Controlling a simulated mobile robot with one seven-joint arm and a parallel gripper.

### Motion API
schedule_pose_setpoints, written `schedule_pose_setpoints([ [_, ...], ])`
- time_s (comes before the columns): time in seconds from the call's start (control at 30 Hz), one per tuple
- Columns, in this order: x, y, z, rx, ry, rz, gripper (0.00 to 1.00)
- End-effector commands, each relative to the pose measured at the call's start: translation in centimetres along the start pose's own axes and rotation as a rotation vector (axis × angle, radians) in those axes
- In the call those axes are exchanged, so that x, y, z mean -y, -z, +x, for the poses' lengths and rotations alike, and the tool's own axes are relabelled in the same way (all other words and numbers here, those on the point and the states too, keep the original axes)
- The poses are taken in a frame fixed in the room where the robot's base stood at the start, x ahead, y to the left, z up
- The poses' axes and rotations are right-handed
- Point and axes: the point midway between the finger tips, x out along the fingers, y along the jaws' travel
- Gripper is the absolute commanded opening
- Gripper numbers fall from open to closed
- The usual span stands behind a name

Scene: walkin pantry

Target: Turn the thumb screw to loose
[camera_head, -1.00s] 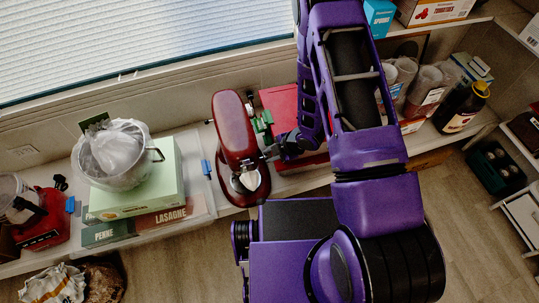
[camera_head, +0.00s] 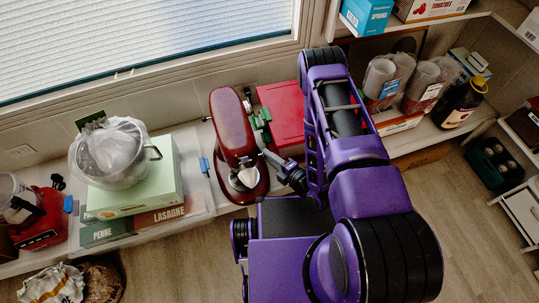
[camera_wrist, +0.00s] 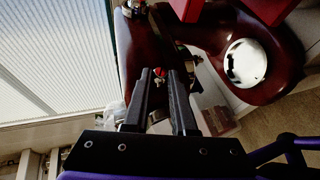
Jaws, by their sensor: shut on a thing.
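The dark red stand mixer (camera_head: 232,128) stands on the counter, with its bowl-less base toward me. In the wrist view its glossy body (camera_wrist: 140,45) fills the upper middle. A small red-and-silver piece, which looks like the thumb screw (camera_wrist: 160,74), shows between my fingertips. My gripper (camera_wrist: 161,78) is shut on it, with the two dark fingers a little apart. In the head view my gripper (camera_head: 268,156) reaches the mixer's right side, and the screw itself is too small to make out there. The screw's turn position cannot be told.
A red box (camera_head: 281,112) stands right behind my gripper, with a green item (camera_head: 260,118) beside the mixer. Clear containers (camera_head: 380,77) and a dark bottle (camera_head: 458,103) stand right.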

Motion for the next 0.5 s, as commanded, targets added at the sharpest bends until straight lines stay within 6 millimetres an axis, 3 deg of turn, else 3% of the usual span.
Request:
schedule_pose_setpoints([
  [0.5, 0.55, 0.24, 0.1, 0.001, -0.143, -0.057, 0.0],
])
